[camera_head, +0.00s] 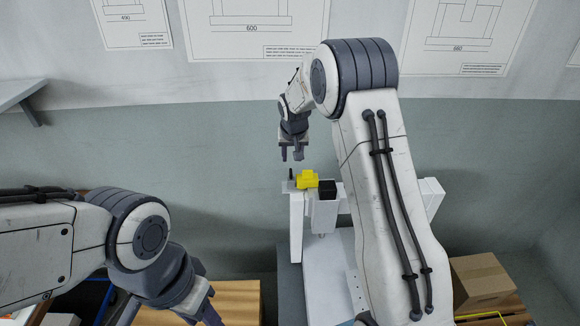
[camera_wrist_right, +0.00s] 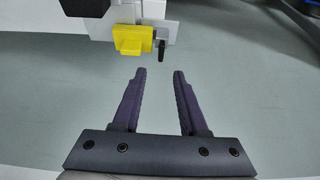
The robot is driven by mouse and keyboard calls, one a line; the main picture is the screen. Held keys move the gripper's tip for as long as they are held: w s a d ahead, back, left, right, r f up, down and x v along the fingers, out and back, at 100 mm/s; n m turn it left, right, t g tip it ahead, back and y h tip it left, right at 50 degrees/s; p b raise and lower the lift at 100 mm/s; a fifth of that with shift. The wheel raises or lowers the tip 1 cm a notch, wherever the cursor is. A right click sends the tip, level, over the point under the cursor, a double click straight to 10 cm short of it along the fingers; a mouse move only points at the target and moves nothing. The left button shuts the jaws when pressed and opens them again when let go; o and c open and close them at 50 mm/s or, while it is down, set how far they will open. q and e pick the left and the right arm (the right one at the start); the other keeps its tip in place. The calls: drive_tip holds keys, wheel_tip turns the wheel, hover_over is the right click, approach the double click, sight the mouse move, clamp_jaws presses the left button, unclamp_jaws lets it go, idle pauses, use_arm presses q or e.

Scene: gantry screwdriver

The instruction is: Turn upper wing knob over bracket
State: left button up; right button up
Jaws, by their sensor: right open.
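A yellow winged part, which looks like the wing knob (camera_head: 307,180), sits on top of the white gantry fixture (camera_head: 296,228). It also shows at the top of the right wrist view (camera_wrist_right: 130,40). A thin black upright pin (camera_wrist_right: 161,50) stands beside it, and a black block (camera_head: 327,187) is on its other side. My right gripper (camera_head: 292,157) is open and empty, pointing down just above the pin and knob, apart from both. Its two fingers (camera_wrist_right: 159,74) show nothing between them. My left gripper (camera_head: 208,308) is low at the bottom left, away from the fixture, with its fingertips partly cut off.
A cardboard box (camera_head: 480,278) stands at the lower right. Another brown box surface (camera_head: 240,298) lies behind my left gripper. A shelf (camera_head: 18,94) juts from the left wall. My right arm hides part of the fixture. The space left of the fixture top is clear.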

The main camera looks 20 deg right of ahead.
sight(291, 172)
drive_tip(key=p+x, duration=0.2)
drive_tip(key=x, duration=0.7)
drive_tip(key=shift+a, duration=0.1)
drive_tip(key=shift+s, duration=0.1)
drive_tip(key=shift+c, duration=0.3)
clamp_jaws()
